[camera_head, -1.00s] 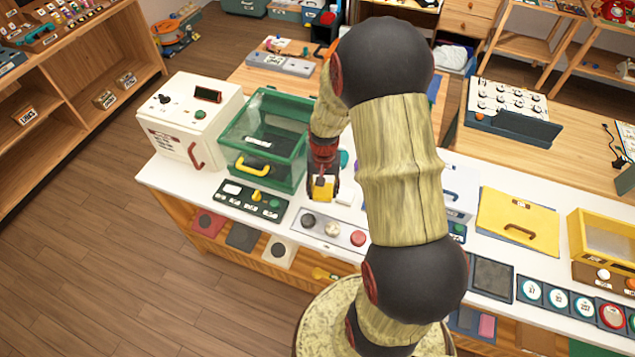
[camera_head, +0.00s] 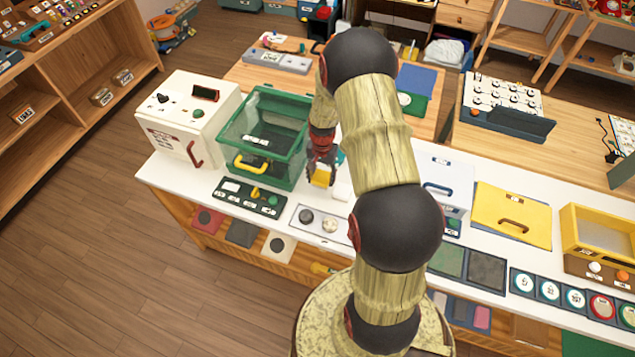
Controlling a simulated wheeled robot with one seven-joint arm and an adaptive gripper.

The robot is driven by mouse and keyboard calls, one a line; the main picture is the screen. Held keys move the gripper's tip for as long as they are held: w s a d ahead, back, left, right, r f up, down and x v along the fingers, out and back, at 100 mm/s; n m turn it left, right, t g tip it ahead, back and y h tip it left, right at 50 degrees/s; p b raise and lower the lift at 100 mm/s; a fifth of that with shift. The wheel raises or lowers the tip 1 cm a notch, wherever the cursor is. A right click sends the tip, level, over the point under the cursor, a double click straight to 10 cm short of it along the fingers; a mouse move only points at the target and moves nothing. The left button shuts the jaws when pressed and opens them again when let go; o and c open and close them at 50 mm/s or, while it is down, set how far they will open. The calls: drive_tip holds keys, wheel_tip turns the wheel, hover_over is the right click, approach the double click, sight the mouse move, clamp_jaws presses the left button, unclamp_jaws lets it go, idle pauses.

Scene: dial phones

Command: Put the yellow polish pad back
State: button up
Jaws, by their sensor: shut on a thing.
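My gripper (camera_head: 321,172) is shut on the yellow polish pad (camera_head: 321,178), near the right end of the green clear-walled box. The pad is small and partly covered by the fingers. Below it in the picture is a pale strip (camera_head: 317,217) with a dark round piece (camera_head: 306,216) and a light round piece (camera_head: 330,225). The strip's right end is hidden behind my arm. I cannot tell how high the pad is above the white counter.
The green box (camera_head: 265,135) with a yellow handle stands left of my gripper, close to it. A white machine (camera_head: 190,115) is farther left. A dark panel with buttons (camera_head: 252,197) lies in front of the box. My arm hides the middle counter.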

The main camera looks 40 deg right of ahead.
sight(318, 173)
drive_tip(key=shift+w+f, duration=1.05)
drive_tip(key=shift+f, duration=0.15)
drive_tip(key=shift+w+f, duration=0.1)
drive_tip(key=shift+f, duration=1.5)
drive_tip(key=shift+f, duration=0.1)
drive_tip(key=o, duration=1.1)
wheel_tip(318, 173, up, 12)
drive_tip(key=shift+r, duration=0.1)
